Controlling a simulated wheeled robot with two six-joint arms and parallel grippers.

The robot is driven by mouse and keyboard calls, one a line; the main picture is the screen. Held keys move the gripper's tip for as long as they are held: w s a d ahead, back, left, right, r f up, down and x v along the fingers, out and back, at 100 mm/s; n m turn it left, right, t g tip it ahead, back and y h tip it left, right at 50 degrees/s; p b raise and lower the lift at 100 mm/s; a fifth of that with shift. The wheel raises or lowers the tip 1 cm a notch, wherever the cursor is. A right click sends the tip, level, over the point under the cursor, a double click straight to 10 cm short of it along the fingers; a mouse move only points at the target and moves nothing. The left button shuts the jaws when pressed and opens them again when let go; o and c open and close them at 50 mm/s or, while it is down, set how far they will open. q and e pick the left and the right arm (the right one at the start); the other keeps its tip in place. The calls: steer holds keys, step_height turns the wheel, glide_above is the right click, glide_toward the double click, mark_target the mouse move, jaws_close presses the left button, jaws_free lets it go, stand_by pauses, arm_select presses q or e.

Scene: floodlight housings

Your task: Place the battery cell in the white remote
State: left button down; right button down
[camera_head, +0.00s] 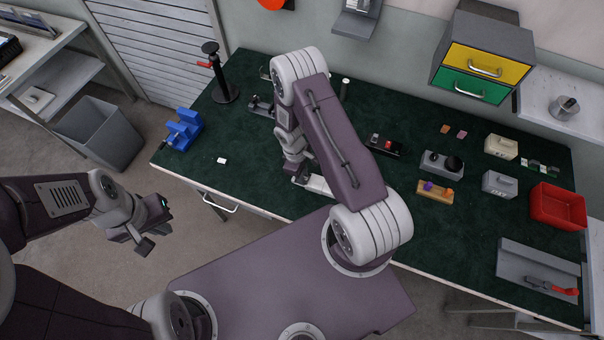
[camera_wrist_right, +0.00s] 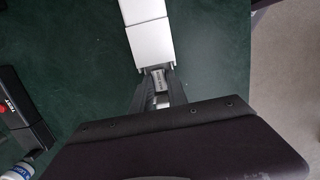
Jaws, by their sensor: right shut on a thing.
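The white remote (camera_wrist_right: 148,28) lies on the green mat in the right wrist view, its near end at my right fingertips. In the head view the white remote (camera_head: 319,186) shows only in part beside my right arm. My right gripper (camera_wrist_right: 159,76) is shut on a small silver-grey cell (camera_wrist_right: 158,84) with a dark label, at the remote's near end. I cannot tell how far the cell sits inside the remote. My right fingertips are mostly hidden in the head view. My left gripper (camera_head: 154,228) is empty and open, off the bench over the floor.
The bench (camera_head: 250,188) also carries a blue vise (camera_head: 184,130), grey boxes and a red bin (camera_head: 558,206). The mat's front left is mostly clear.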

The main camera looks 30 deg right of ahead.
steer(key=shift+f, duration=0.1)
steer(key=shift+f+b, duration=0.15)
steer(key=shift+b, duration=0.15)
steer(key=c, duration=1.3)
jaws_free()
steer(key=shift+s, duration=0.1)
steer(key=shift+r, duration=0.2)
